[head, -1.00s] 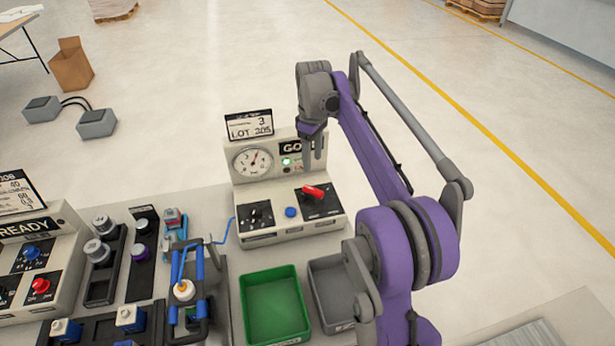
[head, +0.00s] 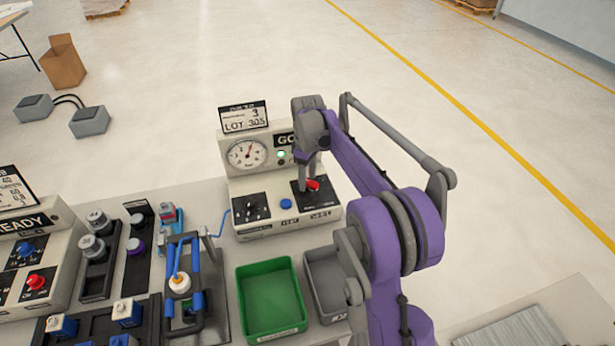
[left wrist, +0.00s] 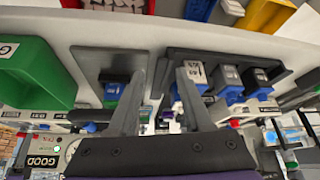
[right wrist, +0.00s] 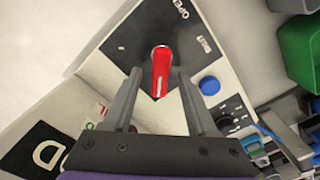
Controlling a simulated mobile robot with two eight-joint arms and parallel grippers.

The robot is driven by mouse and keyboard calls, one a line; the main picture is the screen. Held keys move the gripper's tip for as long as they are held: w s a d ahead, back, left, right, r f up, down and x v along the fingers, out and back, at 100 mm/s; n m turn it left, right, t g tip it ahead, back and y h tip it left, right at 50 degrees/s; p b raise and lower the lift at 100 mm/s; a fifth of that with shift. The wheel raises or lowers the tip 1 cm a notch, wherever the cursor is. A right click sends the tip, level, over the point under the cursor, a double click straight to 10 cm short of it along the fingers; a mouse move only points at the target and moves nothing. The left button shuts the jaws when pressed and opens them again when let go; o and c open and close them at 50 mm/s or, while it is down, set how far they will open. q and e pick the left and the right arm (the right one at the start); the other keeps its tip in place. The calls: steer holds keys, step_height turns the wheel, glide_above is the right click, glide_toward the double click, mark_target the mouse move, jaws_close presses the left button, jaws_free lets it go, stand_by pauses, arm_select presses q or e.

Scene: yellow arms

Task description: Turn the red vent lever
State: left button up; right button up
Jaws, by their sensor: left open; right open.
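The red vent lever (head: 313,184) sits on a black plate at the right of the white gauge panel (head: 262,228) in the head view. In the right wrist view the red lever (right wrist: 161,70) lies between and just beyond the fingertips. My right gripper (right wrist: 153,75) is open, its fingers on either side of the lever; contact cannot be told. In the head view my right gripper (head: 309,180) points down at the lever and partly hides it. My left gripper (left wrist: 169,65) is open and empty in the left wrist view.
A blue button (head: 286,204) and a black switch plate (head: 251,207) are left of the lever. A dial gauge (head: 246,154) stands behind. A green bin (head: 270,335) and a grey bin (head: 312,290) are in front. A blue-handled fixture (head: 197,300) is at left.

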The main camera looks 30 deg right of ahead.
jaws_close()
steer(key=shift+m, duration=0.3)
steer(key=m, duration=0.3)
steer(key=shift+w+d+m, duration=0.15)
steer(key=shift+d+m, duration=0.15)
steer(key=shift+d, duration=0.1)
steer(key=m, duration=0.2)
steer(key=d+m, duration=0.1)
steer(key=m, duration=0.1)
steer(key=shift+m, duration=0.3)
steer(key=m, duration=0.4)
steer(key=shift+s+d+m, duration=0.2)
steer(key=shift+d+m, duration=0.1)
steer(key=shift+s+d+m+b, duration=0.15)
steer(key=shift+m, duration=0.95)
steer(key=shift+s+d+m+b, duration=0.15)
steer(key=shift+m, duration=0.95)
